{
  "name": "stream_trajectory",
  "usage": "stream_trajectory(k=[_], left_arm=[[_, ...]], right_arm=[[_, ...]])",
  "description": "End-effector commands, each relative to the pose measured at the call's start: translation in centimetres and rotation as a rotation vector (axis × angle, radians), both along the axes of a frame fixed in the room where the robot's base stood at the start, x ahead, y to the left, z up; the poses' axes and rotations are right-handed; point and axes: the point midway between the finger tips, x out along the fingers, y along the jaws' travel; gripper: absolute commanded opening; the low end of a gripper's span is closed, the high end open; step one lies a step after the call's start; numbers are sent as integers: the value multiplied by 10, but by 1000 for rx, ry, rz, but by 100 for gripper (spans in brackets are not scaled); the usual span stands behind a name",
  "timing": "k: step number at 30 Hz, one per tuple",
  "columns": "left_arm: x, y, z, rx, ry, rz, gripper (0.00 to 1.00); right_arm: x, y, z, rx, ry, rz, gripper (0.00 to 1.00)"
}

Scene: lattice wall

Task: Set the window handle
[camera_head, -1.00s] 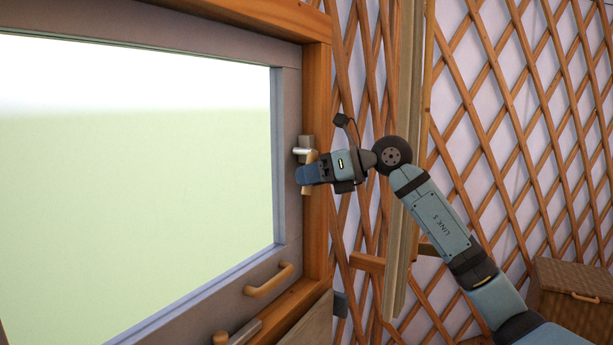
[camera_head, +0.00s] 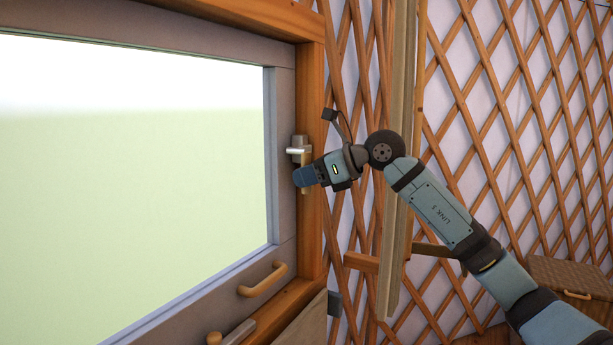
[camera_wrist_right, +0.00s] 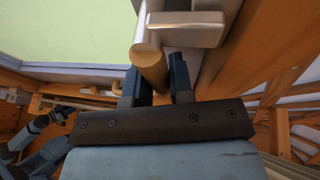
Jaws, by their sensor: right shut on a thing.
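The window handle has a silver mount (camera_head: 299,147) on the right side of the grey window frame (camera_head: 283,110), with a wooden grip (camera_head: 306,187) that hangs down from it. My right gripper (camera_head: 308,175) comes in from the right and is shut on the wooden grip, hiding part of it. In the right wrist view the grip (camera_wrist_right: 151,68) stands between the two dark fingers, and the silver mount (camera_wrist_right: 180,27) is just beyond.
A wooden pull (camera_head: 263,280) sits on the lower window frame. A wooden post (camera_head: 400,100) and lattice wall (camera_head: 500,110) stand to the right, close to my right arm. A wicker case (camera_head: 570,275) is at the lower right.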

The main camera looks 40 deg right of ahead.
Motion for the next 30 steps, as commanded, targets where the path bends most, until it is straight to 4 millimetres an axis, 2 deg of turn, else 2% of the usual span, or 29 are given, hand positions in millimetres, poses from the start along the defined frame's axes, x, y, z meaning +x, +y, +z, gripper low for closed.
stream_trajectory(k=[3, 4, 6, 7, 15, 19, 30], left_arm=[[0, 1, 0, 4, 0, -3, 28], [0, 2, 0, 5, 0, -4, 28], [-1, 3, -1, 9, 0, -6, 28], [-1, 3, -1, 10, 0, -7, 28], [-1, 4, -1, 11, 1, -8, 28], [-1, 3, -3, 9, 0, -6, 28], [2, 0, -9, 6, -16, -6, 28]], right_arm=[[0, -1, 1, -3, -2, -1, 0], [0, -1, 1, -3, -2, -1, 28], [0, -1, 1, -2, -1, -1, 44], [0, -1, 1, -2, -1, -1, 46], [-1, -1, 1, -1, -1, -1, 46], [-8, -7, 3, -2, -1, -3, 46], [-70, -47, 29, -6, 1, -5, 46]])
